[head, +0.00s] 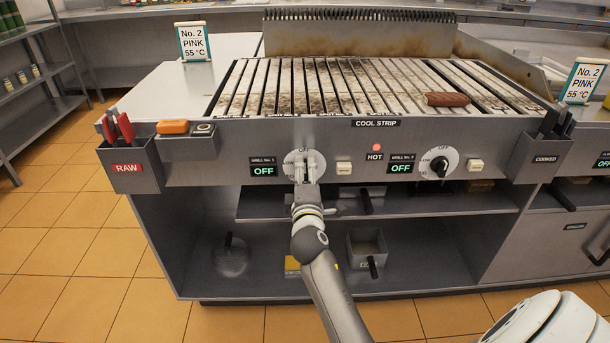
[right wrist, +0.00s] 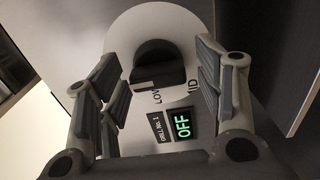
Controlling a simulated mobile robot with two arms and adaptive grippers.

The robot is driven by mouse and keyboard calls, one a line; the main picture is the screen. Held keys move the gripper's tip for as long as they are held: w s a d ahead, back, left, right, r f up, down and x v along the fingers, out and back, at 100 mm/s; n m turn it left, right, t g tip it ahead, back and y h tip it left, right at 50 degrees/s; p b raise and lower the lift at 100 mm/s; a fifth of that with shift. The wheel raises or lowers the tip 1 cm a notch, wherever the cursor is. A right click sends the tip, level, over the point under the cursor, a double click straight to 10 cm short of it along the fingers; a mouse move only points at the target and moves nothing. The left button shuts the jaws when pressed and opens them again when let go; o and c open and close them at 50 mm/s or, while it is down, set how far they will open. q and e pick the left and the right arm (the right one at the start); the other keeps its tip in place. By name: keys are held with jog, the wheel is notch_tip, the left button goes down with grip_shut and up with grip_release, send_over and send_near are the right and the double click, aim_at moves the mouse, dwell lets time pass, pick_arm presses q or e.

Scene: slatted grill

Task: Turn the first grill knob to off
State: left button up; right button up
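The first grill knob is hidden behind my gripper in the head view, where only its white dial (head: 317,158) shows. In the right wrist view the black knob (right wrist: 155,66) sits on the white dial (right wrist: 125,38). My right gripper (head: 304,170) is in front of the dial. In the wrist view its fingers (right wrist: 158,82) are open, one on each side of the knob, with gaps visible between. The Grill No. 1 display (head: 264,170) reads OFF, also in the wrist view (right wrist: 182,125). My left gripper is not in view.
The second knob (head: 440,163) and its OFF display (head: 401,168) are to the right. A brown patty (head: 447,99) lies on the slatted grill top (head: 290,85). The RAW holder (head: 130,167) with red-handled tools is at left, the COOKED holder (head: 542,160) at right.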

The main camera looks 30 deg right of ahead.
jog(key=v, duration=0.7)
jog(key=shift+s, duration=0.25)
jog(key=shift+a, duration=0.1)
dwell(0.4)
